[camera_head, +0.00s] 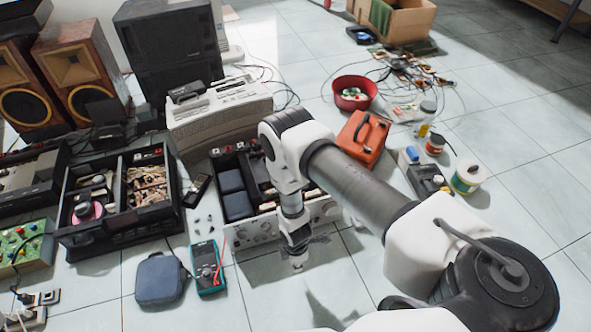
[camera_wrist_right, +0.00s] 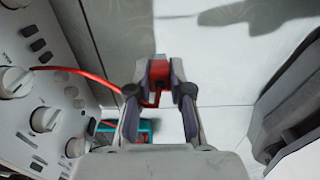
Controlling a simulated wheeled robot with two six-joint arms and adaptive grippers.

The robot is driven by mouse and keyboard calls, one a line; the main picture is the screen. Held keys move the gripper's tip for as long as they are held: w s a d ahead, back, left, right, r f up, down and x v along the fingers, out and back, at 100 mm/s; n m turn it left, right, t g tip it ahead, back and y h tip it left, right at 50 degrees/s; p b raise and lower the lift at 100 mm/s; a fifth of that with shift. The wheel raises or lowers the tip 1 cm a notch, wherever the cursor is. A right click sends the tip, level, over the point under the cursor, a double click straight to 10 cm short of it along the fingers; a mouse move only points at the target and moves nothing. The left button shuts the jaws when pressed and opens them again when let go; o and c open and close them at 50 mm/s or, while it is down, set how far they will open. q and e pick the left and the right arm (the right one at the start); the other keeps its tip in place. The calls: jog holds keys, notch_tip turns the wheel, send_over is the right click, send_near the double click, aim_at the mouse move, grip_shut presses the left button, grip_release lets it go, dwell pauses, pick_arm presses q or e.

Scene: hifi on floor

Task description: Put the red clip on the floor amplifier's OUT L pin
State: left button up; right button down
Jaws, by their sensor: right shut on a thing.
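The floor amplifier (camera_head: 268,228) has an open top and a silver front panel with knobs. My right arm covers part of it. Its front panel also shows at the left of the wrist view (camera_wrist_right: 45,85). I cannot make out the OUT L pin. My right gripper (camera_head: 298,263) is low in front of the panel, apart from it. In the wrist view, the gripper's fingers are shut on the red clip (camera_wrist_right: 161,84). A red lead (camera_wrist_right: 75,70) runs from the clip leftward across the panel. My left gripper is not in view.
A teal multimeter (camera_head: 208,268) and a dark blue pouch (camera_head: 159,279) lie on the floor left of my right gripper. An orange toolbox (camera_head: 362,139) stands behind my arm. An open black chassis (camera_head: 118,200) stands to the left. The tiles in front are mostly clear.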

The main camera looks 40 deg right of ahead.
jog(key=shift+r+p, duration=1.4)
jog(key=shift+r, duration=0.3)
